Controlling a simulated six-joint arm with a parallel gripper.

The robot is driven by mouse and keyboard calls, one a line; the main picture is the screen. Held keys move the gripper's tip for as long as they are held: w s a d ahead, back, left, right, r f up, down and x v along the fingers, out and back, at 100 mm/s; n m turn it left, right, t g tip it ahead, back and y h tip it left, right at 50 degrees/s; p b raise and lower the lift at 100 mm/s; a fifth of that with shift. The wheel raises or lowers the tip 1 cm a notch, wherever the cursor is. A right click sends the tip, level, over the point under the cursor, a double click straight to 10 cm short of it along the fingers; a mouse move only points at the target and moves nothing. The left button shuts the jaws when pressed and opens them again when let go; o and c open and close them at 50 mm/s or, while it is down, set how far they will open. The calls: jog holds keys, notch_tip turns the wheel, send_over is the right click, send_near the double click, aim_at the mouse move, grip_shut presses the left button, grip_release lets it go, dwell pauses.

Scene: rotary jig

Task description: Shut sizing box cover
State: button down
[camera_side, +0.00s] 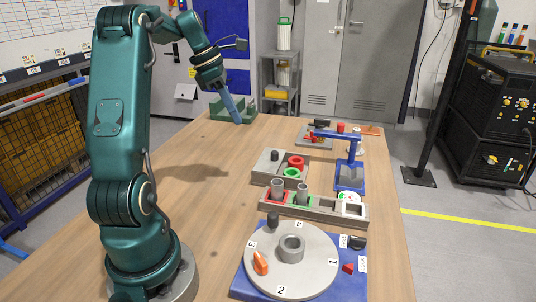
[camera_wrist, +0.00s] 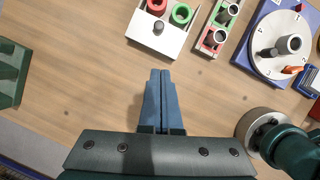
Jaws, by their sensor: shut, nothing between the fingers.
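A grey box (camera_side: 262,170), which looks like the sizing box, stands on the table right of my gripper in the side view. A red ring (camera_side: 296,162) and a green ring (camera_side: 292,173) show at its right part, and a dark knob (camera_side: 275,155) stands on its left part. I cannot tell the cover's exact edges. In the wrist view the box (camera_wrist: 172,44) is ahead at the top, with the knob (camera_wrist: 158,28) nearest me. My gripper (camera_side: 238,121) is shut and empty, above the table and apart from the box; its fingers show in the wrist view (camera_wrist: 160,74).
A grey rack (camera_side: 325,210) with upright cylinders stands nearer the side camera, then a round numbered dial (camera_side: 262,238) on a blue base. A blue stand (camera_side: 350,178) is right of the box. Bare table surrounds my gripper.

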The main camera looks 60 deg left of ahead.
jog(key=f, duration=0.1)
send_near(268, 160)
jog(key=f, duration=0.1)
jog(key=s+f, duration=0.1)
jog(key=f, duration=0.1)
jog(key=s+f, duration=0.1)
jog(key=shift+a+f, duration=0.25)
jog(key=shift+a, duration=0.1)
jog(key=w, duration=0.2)
jog(key=w+d, duration=0.1)
jog(key=shift+f, duration=0.25)
jog(key=shift+w+d, duration=0.25)
jog(key=shift+w, duration=0.2)
jog(key=w+d, duration=0.5)
jog(key=shift+w+d, duration=0.2)
jog(key=shift+w, duration=0.05)
jog(key=shift+n, duration=0.3)
